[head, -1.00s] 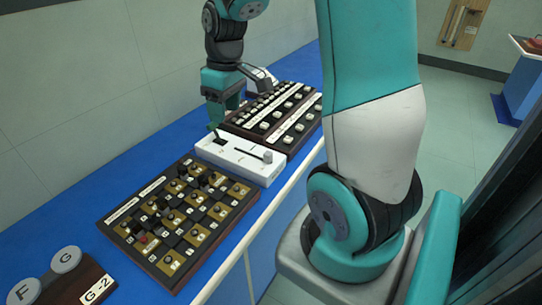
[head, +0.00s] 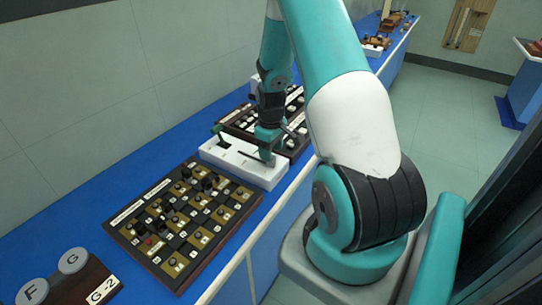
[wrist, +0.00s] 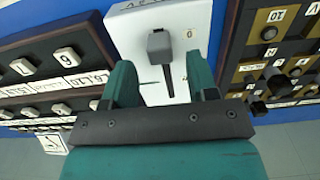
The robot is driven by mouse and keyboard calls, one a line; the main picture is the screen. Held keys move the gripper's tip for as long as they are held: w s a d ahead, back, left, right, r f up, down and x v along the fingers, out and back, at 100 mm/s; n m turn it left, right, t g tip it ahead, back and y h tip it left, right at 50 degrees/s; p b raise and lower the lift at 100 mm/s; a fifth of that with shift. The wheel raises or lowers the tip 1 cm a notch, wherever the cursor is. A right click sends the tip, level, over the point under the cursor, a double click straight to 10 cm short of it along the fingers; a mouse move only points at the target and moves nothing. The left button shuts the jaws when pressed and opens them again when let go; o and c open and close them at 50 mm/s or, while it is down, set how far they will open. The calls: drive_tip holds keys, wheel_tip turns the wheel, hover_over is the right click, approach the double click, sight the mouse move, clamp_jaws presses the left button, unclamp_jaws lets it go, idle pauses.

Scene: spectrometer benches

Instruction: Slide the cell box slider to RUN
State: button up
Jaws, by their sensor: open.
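The cell box (head: 238,163) is a white box on the blue bench, with a dark slot along its top and a dark lever at its left end. In the wrist view my gripper (wrist: 161,72) is open, with one finger on each side of the grey slider knob (wrist: 160,44). A dark strip runs below the knob, and a mark like "0" is beside it. I cannot tell whether the fingers touch the knob.
A dark panel of knobs on brass plates (head: 185,222) lies in front of the cell box. A dark panel with white buttons (head: 238,120) lies behind it, close by. A wooden block labelled G-2 (head: 92,287) sits at the front left. The bench's front edge is at the right.

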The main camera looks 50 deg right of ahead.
sight(251, 157)
drive_tip(key=shift+f, duration=1.85)
clamp_jaws()
drive_tip(key=w, duration=0.2)
drive_tip(key=w+b, duration=0.1)
drive_tip(key=w, duration=0.5)
drive_tip(key=shift+a, duration=0.3)
unclamp_jaws()
drive_tip(key=shift+r, duration=0.1)
wheel_tip(251, 157, up, 17)
drive_tip(key=b, duration=0.3)
drive_tip(key=shift+r, duration=0.15)
